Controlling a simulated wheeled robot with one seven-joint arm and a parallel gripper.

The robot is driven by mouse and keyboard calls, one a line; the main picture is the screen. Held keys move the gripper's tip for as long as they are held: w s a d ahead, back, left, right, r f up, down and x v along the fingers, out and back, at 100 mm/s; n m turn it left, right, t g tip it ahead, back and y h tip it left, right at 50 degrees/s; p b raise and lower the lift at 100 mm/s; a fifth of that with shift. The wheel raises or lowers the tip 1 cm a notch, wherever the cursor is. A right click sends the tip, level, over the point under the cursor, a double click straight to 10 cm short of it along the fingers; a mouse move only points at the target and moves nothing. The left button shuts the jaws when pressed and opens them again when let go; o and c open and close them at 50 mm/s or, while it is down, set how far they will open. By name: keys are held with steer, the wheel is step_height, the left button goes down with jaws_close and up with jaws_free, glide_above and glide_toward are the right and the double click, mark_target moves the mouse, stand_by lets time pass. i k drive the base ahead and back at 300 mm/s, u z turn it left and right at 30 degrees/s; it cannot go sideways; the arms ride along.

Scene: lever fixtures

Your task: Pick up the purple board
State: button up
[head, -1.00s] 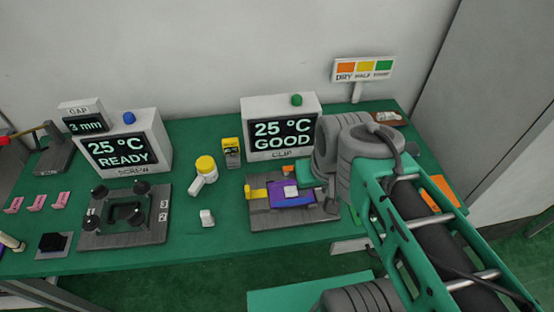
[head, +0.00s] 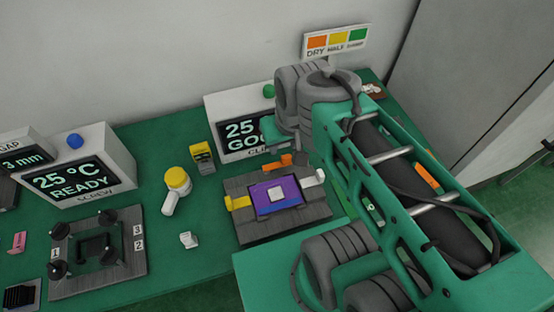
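The purple board (head: 263,201) lies flat in the grey clip fixture (head: 249,232), with a pale square chip (head: 276,194) on its top. A yellow clip (head: 237,203) is at the board's left side, a white clip piece (head: 314,178) at its right and an orange piece (head: 279,161) behind it. My arm comes in from the right. Its grey wrist joints stand behind and right of the fixture. My gripper's fingers are hidden, so I cannot see whether they are open or shut. The board is clear of the arm in this view.
The screw fixture (head: 97,268) with black knobs stands at the left. A yellow-capped bottle (head: 176,190), a small yellow device (head: 202,157) and a white block (head: 188,240) lie between the fixtures. The clip display (head: 228,112) stands behind, partly covered by my arm. A sign (head: 335,41) stands at the back.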

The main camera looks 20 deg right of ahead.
mark_target(272, 196)
steer(key=z, duration=0.2)
steer(key=k, duration=1.05)
steer(key=u, duration=0.2)
steer(key=i, duration=0.5)
